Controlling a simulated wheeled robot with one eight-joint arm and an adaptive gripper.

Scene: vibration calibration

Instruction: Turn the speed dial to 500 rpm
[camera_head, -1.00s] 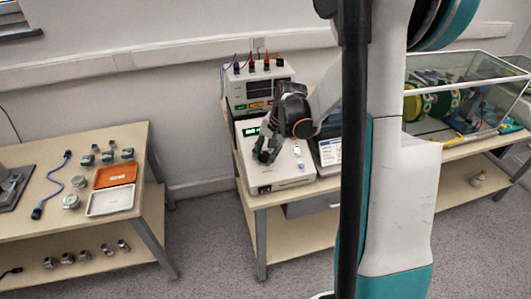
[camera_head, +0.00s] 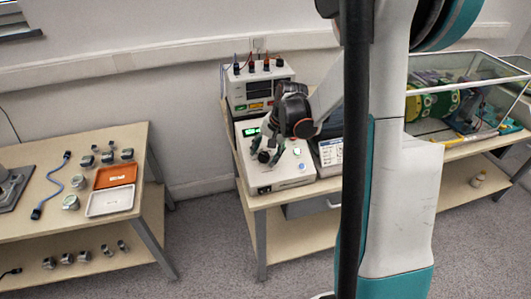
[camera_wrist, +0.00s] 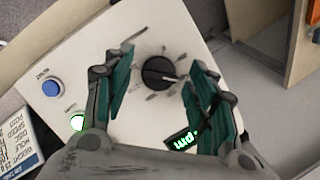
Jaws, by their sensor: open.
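The speed dial (camera_wrist: 160,73) is a round black knob on the light panel of the control box (camera_head: 283,180). In the wrist view its pointer line runs toward the right, and marks ring it. My gripper (camera_wrist: 157,95) is open, with one green-padded finger on each side of the dial and a gap to it on both sides. In the head view my gripper (camera_head: 268,155) is over the box's top and partly covers the dial. A green display (camera_wrist: 185,142) shows "rpm" text; its number is hidden by a finger.
A blue button (camera_wrist: 51,88) and a lit green button (camera_wrist: 77,122) are on the panel. An instrument with plugged leads (camera_head: 258,90) stands behind the box. A glass-walled case (camera_head: 465,100) is at the right. A separate table (camera_head: 125,230) with trays is at the left.

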